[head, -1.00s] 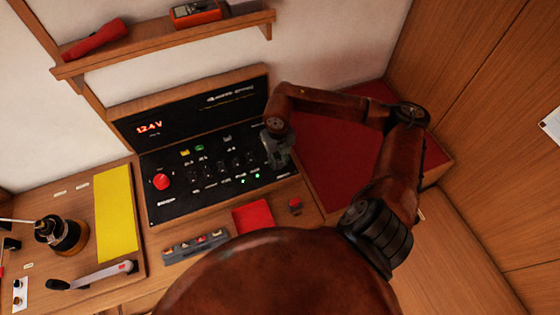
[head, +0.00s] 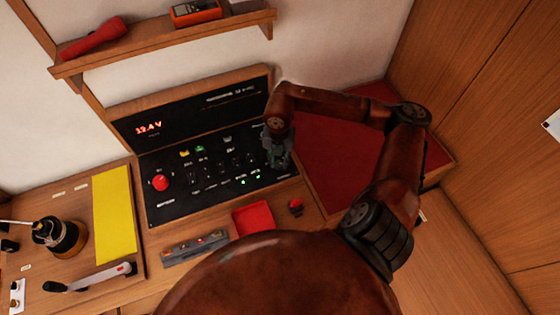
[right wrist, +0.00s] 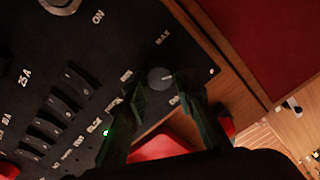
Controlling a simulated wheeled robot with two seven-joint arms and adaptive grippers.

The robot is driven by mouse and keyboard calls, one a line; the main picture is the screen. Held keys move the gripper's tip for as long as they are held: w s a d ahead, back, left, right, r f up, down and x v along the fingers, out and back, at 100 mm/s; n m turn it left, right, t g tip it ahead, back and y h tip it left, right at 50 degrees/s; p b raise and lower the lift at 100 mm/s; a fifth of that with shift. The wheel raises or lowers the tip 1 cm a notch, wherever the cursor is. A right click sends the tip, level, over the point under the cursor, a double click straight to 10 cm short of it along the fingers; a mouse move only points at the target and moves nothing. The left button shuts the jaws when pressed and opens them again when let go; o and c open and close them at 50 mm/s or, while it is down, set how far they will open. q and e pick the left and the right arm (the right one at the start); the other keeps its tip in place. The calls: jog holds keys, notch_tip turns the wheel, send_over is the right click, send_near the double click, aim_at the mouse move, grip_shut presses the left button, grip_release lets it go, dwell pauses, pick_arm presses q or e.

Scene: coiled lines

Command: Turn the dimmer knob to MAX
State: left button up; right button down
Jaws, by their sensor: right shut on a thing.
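The dimmer knob (right wrist: 160,77) is a small grey round knob on the black switch panel (head: 165,209). In the right wrist view it sits between my right gripper's (right wrist: 163,95) two dark fingers, which are shut on it. A pale mark shows on the knob's face, toward its right side. The MAX label (right wrist: 162,38) lies above the knob in that view, and another label, likely MIN, lies to its left. In the head view my right gripper (head: 279,163) is at the panel's right end and hides the knob. My left gripper is not in view.
A row of black switches (right wrist: 72,85) and a lit green lamp (right wrist: 107,132) lie left of the knob. A red knob (head: 160,182) is at the panel's left. A red tray (head: 253,217) and small red button (head: 295,207) lie in front.

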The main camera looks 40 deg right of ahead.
aim_at(279, 164)
jog(key=shift+d, duration=0.15)
jog(key=c, duration=1.6)
grip_release()
notch_tip(279, 164, up, 12)
jog(key=shift+f, duration=0.1)
notch_tip(279, 164, down, 12)
jog(key=shift+r, duration=0.1)
